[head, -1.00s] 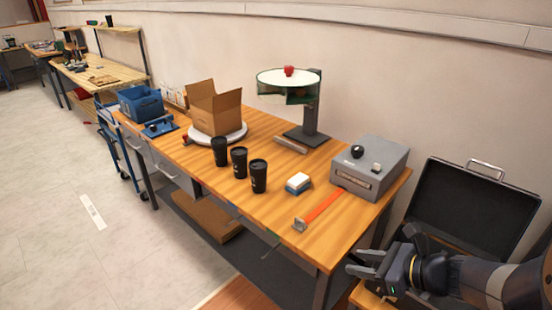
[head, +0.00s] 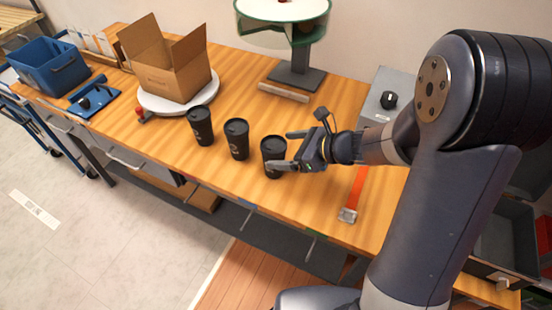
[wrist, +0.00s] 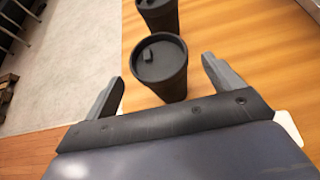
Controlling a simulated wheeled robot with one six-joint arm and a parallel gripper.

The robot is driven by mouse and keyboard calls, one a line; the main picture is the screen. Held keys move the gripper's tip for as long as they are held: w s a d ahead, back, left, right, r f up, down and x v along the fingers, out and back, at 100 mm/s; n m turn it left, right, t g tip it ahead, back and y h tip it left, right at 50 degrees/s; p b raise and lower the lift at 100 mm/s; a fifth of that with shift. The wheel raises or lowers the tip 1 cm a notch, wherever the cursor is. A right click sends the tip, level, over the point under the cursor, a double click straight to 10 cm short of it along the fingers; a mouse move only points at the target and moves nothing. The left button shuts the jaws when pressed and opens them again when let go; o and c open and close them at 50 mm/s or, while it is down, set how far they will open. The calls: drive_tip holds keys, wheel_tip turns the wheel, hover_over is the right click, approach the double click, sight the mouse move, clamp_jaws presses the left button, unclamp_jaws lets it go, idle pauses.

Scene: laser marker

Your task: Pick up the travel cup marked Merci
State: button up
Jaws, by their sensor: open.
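Three black travel cups with lids stand upright in a row on the wooden table: a left cup (head: 200,126), a middle cup (head: 236,139) and a right cup (head: 273,157). Small light marks show on their sides, too small to read, so I cannot tell which says Merci. My gripper (head: 282,150) is open at the right cup. In the wrist view, my gripper (wrist: 160,88) has its fingers spread to either side of the nearest cup (wrist: 160,68), which stands at the fingertips. Another cup (wrist: 158,14) is behind it. Whether a finger touches the cup cannot be told.
An open cardboard box (head: 170,75) sits on a white round turntable (head: 184,104). A blue bin (head: 47,68) is at the far left. A stand with a round green-edged top (head: 298,75) is at the back. An orange strip (head: 356,190) lies right of the cups.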

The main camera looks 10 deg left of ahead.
sight(273, 148)
drive_tip(key=x, duration=0.4)
drive_tip(key=shift+w+a+r, duration=0.1)
drive_tip(key=shift+w+r, duration=0.05)
drive_tip(key=shift+r, duration=0.05)
drive_tip(key=shift+c, duration=0.6)
drive_tip(key=c, duration=0.7)
drive_tip(key=shift+o, duration=0.2)
